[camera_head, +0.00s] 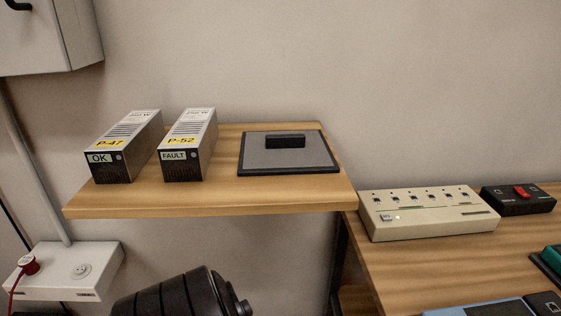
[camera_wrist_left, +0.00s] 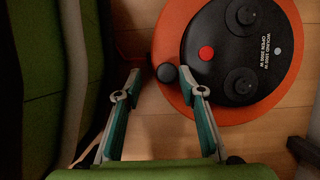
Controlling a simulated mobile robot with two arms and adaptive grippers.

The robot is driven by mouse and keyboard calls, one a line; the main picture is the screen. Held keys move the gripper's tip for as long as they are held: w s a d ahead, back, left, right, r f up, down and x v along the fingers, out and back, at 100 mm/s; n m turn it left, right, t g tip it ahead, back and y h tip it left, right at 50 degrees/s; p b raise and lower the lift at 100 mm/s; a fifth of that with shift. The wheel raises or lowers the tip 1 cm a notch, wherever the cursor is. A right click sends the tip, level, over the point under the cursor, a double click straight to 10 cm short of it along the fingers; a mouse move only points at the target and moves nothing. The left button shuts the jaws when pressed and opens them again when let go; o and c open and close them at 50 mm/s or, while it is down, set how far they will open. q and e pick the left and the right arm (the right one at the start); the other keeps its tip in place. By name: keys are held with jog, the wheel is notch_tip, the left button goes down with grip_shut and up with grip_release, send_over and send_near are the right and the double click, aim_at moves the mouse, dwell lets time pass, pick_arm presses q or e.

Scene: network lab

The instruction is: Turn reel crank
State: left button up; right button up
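The cable reel (camera_wrist_left: 283,100) shows in the left wrist view at the upper right, with an orange rim and a black round face. The face carries a red button, dark round sockets and white print about wound and open wattage. A small black round knob (camera_wrist_left: 167,73), which looks like the crank handle, sits at the reel's left edge. My left gripper (camera_wrist_left: 162,88) is open, its two teal-lined fingers pointing toward the reel. The knob lies between or just beyond the fingertips; I cannot tell whether they touch it. The reel is not visible in the head view, nor is my right gripper.
Green surfaces (camera_wrist_left: 35,120) stand close on the left in the wrist view, beside wooden floor. In the head view, a wooden shelf (camera_head: 230,197) holds two boxes and a grey plate. A wall socket box (camera_head: 70,270) is lower left, a desk (camera_head: 430,265) right.

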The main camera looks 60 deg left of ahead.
pick_arm(q)
jog(key=shift+a+r, duration=0.1)
jog(key=shift+a, duration=0.2)
jog(key=v, duration=0.8)
dwell(0.4)
jog(key=shift+s+d, duration=0.15)
jog(key=shift+d, duration=0.05)
dwell(0.4)
